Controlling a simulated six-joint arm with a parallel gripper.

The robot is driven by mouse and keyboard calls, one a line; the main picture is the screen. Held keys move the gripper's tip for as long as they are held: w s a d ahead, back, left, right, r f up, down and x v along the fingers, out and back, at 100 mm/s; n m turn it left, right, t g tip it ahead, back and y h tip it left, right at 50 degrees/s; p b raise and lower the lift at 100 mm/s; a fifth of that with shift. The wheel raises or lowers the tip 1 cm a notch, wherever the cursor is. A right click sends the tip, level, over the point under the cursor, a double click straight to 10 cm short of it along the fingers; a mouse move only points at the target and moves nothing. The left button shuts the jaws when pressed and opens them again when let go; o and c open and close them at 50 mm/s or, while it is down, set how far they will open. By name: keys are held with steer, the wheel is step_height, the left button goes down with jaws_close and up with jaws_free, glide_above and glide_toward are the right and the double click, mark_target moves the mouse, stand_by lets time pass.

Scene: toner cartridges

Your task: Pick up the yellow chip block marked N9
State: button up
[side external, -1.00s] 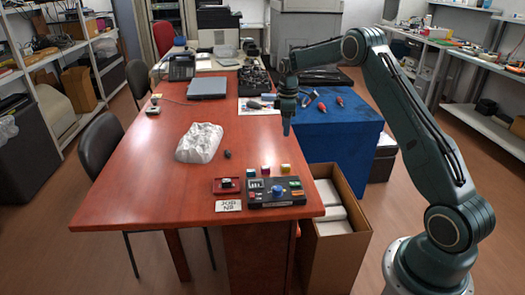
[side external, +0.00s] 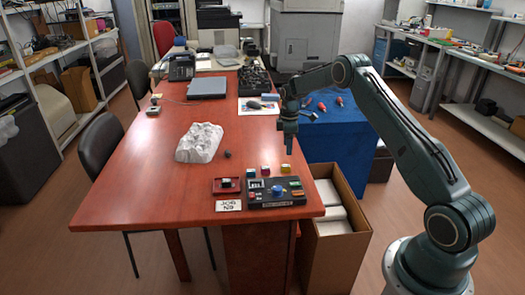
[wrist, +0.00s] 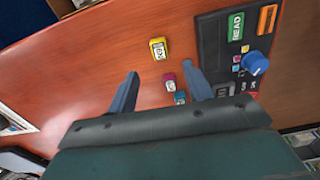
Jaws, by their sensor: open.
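The yellow block (side external: 285,168) stands on the red-brown table behind the right part of the black control box. In the wrist view the yellow block (wrist: 158,50) shows a pale label with dark marks that I cannot read surely. A pink block (wrist: 170,81) and a teal block (wrist: 180,98) stand in a row with it. My gripper (side external: 289,152) is above the table, just behind and above the yellow block, apart from it. In the wrist view my gripper (wrist: 160,74) has its fingers spread and empty, with the yellow block ahead of the gap between the fingertips.
The black control box (side external: 256,200) with a blue knob (side external: 277,190) stands close in front of the blocks. A small red tray (side external: 217,187) and a white card (side external: 229,205) are left of it. A white crumpled lump (side external: 199,143) lies farther left. The table's right edge is near.

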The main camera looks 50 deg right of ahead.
mark_target(286, 166)
steer(key=shift+f, duration=1.95)
steer(key=shift+w+f, duration=0.15)
steer(key=shift+f, duration=2.45)
steer(key=c, duration=1.1)
steer(key=shift+o, duration=0.2)
steer(key=shift+r, duration=0.2)
step_height(286, 166, up, 20)
steer(key=shift+f, duration=0.15)
